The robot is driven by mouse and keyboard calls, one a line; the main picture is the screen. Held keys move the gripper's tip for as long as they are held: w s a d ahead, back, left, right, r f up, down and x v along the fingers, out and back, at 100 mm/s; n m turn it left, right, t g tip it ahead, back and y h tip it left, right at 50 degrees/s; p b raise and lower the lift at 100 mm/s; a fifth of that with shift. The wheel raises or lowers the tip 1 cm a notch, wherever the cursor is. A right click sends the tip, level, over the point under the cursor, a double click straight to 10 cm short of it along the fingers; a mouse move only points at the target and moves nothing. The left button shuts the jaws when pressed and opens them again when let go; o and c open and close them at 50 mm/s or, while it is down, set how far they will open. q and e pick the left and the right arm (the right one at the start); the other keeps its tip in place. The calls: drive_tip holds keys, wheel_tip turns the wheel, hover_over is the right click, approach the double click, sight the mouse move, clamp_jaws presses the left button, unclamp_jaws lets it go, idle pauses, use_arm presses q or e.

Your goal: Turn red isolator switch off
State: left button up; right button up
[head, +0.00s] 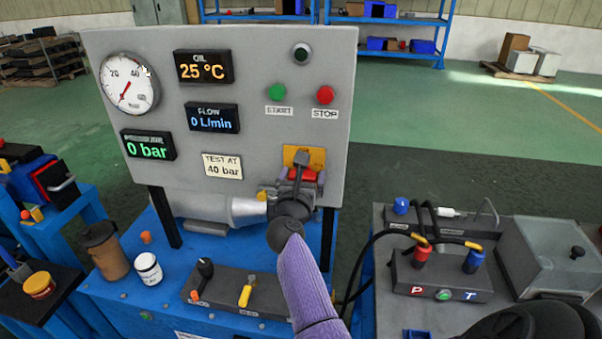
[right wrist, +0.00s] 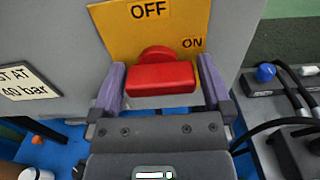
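The red isolator switch (head: 302,174) sits on a yellow plate low on the grey panel. In the right wrist view its red handle (right wrist: 161,79) lies crosswise, level with the picture. The OFF label (right wrist: 148,10) is above it and the ON label (right wrist: 192,43) is at its upper right. My right gripper (right wrist: 163,82) is at the switch, its two purple fingers spread wide, one at each end of the handle. The gaps look very small; I cannot tell if the fingers touch it. In the head view the right gripper (head: 299,181) partly covers the switch. My left gripper is not in view.
Above the switch are a green START button (head: 277,92) and a red STOP button (head: 325,95). A small valve block (head: 225,291), a white jar (head: 148,268) and a brown canister (head: 106,250) stand on the blue bench. Hoses and a hose block (head: 440,277) are at right.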

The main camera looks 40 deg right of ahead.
drive_tip(key=c, duration=0.9)
drive_tip(key=shift+c, duration=0.2)
drive_tip(key=n+p, duration=0.2)
drive_tip(key=n, duration=0.1)
drive_tip(key=shift+r+n, duration=0.15)
drive_tip(key=shift+n, duration=0.15)
drive_tip(key=n+p, duration=0.2)
drive_tip(key=n, duration=0.2)
drive_tip(key=shift+w+a+n, duration=0.1)
drive_tip(key=shift+w+n, duration=0.05)
drive_tip(key=shift+n, duration=0.15)
drive_tip(key=n+p, duration=0.2)
drive_tip(key=n, duration=0.3)
drive_tip(key=n+p, duration=0.1)
drive_tip(key=n, duration=0.1)
drive_tip(key=shift+w+a+f+n, duration=0.1)
drive_tip(key=shift+f+n, duration=0.1)
drive_tip(key=shift+n, duration=0.1)
drive_tip(key=shift+n+p, duration=0.35)
drive_tip(key=shift+n, duration=0.55)
drive_tip(key=shift+f+n, duration=0.1)
drive_tip(key=shift+n, duration=0.2)
